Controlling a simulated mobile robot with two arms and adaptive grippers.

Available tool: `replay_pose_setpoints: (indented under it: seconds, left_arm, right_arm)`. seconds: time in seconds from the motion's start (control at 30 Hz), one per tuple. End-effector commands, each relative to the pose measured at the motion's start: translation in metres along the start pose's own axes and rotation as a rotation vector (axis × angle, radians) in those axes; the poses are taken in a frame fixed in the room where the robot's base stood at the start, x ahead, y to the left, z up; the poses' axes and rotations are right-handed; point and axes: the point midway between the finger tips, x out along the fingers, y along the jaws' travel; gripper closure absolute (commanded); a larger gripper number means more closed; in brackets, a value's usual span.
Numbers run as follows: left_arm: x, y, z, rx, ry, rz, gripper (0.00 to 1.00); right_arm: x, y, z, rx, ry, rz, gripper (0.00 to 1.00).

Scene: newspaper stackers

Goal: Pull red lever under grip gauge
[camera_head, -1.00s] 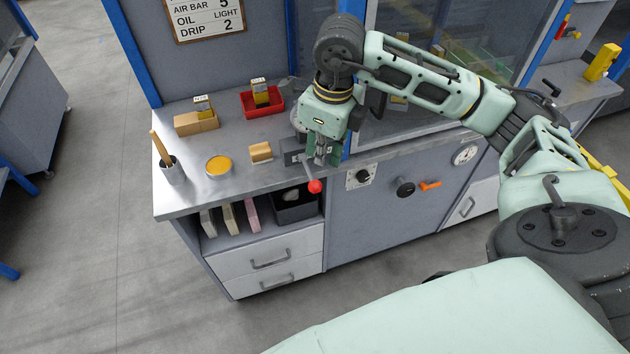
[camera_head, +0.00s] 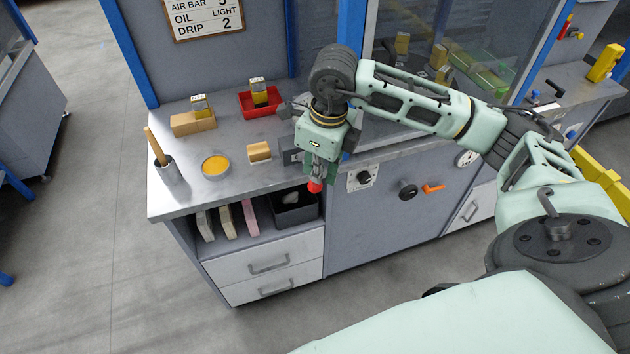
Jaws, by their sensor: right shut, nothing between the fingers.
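The red lever shows as a round red knob (camera_head: 315,186) in front of the counter's front edge; its shaft is mostly hidden by my gripper. My right gripper (camera_head: 318,176) points down right at the knob, its fingertips overlapping the knob's upper part. It is shut with nothing held; whether it touches the knob I cannot tell. A grey block (camera_head: 291,157), partly hidden, sits at the counter edge just left of the gripper. A white round dial (camera_head: 467,158) shows on the cabinet front further right; I cannot tell whether it is the grip gauge. My left gripper is out of view.
A black knob (camera_head: 407,190) and an orange handle (camera_head: 432,188) stick out of the cabinet front. The floor in front is clear.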

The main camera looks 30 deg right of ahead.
Motion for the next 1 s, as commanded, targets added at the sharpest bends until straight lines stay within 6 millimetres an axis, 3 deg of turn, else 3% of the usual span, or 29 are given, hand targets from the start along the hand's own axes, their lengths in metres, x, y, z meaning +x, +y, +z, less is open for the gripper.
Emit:
replay_pose_setpoints:
  seconds: [0.17,0.5,1.0]
  left_arm:
    - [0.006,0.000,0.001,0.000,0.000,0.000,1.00]
    - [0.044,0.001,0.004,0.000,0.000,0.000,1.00]
    - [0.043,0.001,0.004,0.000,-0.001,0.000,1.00]
  right_arm:
    - [0.006,0.000,-0.001,0.000,0.000,0.000,1.00]
    - [0.045,0.000,-0.005,0.000,0.001,0.000,1.00]
    - [0.044,0.000,-0.006,0.000,0.002,0.000,1.00]
